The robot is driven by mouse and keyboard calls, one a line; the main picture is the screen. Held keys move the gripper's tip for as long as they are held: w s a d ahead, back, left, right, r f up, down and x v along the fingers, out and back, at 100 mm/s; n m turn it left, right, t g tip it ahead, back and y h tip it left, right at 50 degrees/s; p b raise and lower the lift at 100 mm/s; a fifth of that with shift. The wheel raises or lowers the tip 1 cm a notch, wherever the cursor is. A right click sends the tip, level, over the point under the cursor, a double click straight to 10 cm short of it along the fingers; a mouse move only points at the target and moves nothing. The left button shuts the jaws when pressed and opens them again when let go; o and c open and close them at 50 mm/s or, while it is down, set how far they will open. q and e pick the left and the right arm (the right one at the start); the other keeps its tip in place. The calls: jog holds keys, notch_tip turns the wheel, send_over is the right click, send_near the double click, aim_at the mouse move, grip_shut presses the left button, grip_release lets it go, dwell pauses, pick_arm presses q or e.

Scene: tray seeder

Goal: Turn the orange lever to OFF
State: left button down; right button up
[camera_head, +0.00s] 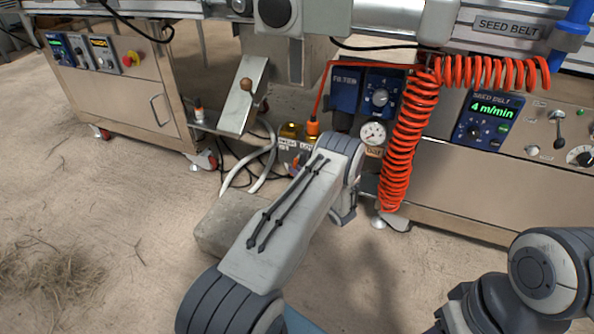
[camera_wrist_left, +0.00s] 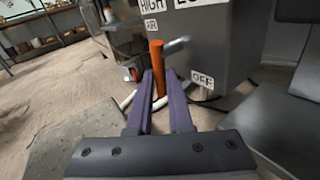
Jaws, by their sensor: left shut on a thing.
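The orange lever (camera_wrist_left: 157,58) stands nearly upright in the left wrist view, in front of the grey valve box (camera_wrist_left: 220,45). Its top end is just below the label AIR (camera_wrist_left: 151,24). The label OFF (camera_wrist_left: 202,80) is lower and to the right, clear of the lever. My left gripper (camera_wrist_left: 160,78) has its two purple fingers on either side of the lever and is shut on it. In the head view my left arm covers most of this spot. My right gripper is out of view.
A concrete block (camera_head: 222,226) lies on the floor beside my left arm. A coiled red hose (camera_head: 400,150) hangs right of it, near a pressure gauge (camera_head: 373,133). Pale hoses (camera_head: 250,165) loop left of the box. The floor at left is open, with straw (camera_head: 50,275).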

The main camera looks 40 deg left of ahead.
pick_arm(q)
jog(key=h+p, duration=0.1)
jog(key=n+h+p, duration=0.1)
jog(key=p, duration=0.1)
jog(key=shift+d+r+g+p, duration=0.15)
jog(key=shift+d+g+p, duration=0.15)
jog(key=shift+d, duration=0.05)
jog(key=c, duration=1.1)
grip_release()
jog(key=shift+d, duration=0.1)
